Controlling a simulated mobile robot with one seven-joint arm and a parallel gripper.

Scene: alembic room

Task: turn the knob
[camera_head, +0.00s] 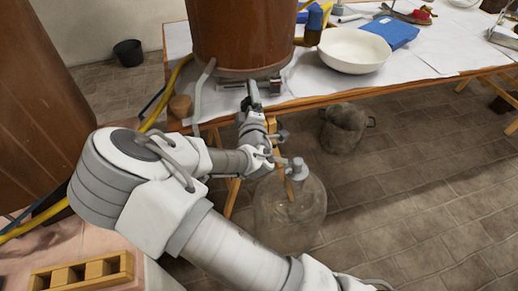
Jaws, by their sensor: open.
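A small metal tap with what looks like a knob (274,84) sits at the lower front of the large brown copper-coloured vessel (238,35). My gripper (252,88) is at the tap, its tip close in front of the metal fitting. The fingers are open but small in the picture. I cannot tell whether they touch the knob or lie around it. My gripper hides part of the fitting.
A wooden table (435,76) bears the vessel, a white bowl (354,49) and a blue box (391,32). A glass jug (290,212) stands below my gripper. A dark pot (345,127) stands under the table edge. Tiled floor at right is clear.

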